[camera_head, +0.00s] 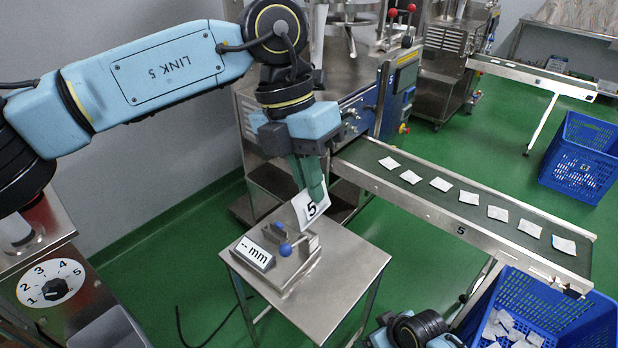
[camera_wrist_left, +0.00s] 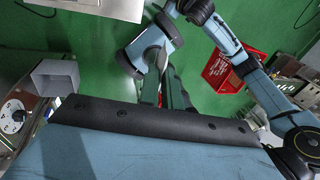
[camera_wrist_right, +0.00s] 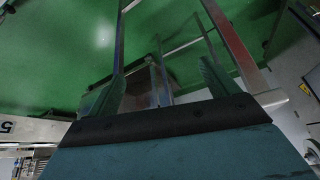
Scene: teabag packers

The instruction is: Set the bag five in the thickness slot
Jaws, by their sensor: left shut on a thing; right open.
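My left gripper (camera_head: 316,188) is shut on bag five (camera_head: 308,207), a white packet marked 5, and holds it tilted above the back right of the thickness gauge. The gauge (camera_head: 296,268) is a small steel device with a blue ball knob (camera_head: 285,249) and a display (camera_head: 255,254) reading "-- mm". The gauge's slot is hard to make out. My right gripper (camera_wrist_right: 160,85) is open and empty in the right wrist view.
The gauge stands on a small steel table (camera_head: 345,285). A conveyor (camera_head: 455,215) marked 5 carries several white bags to the right. A blue crate (camera_head: 575,315) with bags sits below its end. A numbered dial (camera_head: 54,288) is at left.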

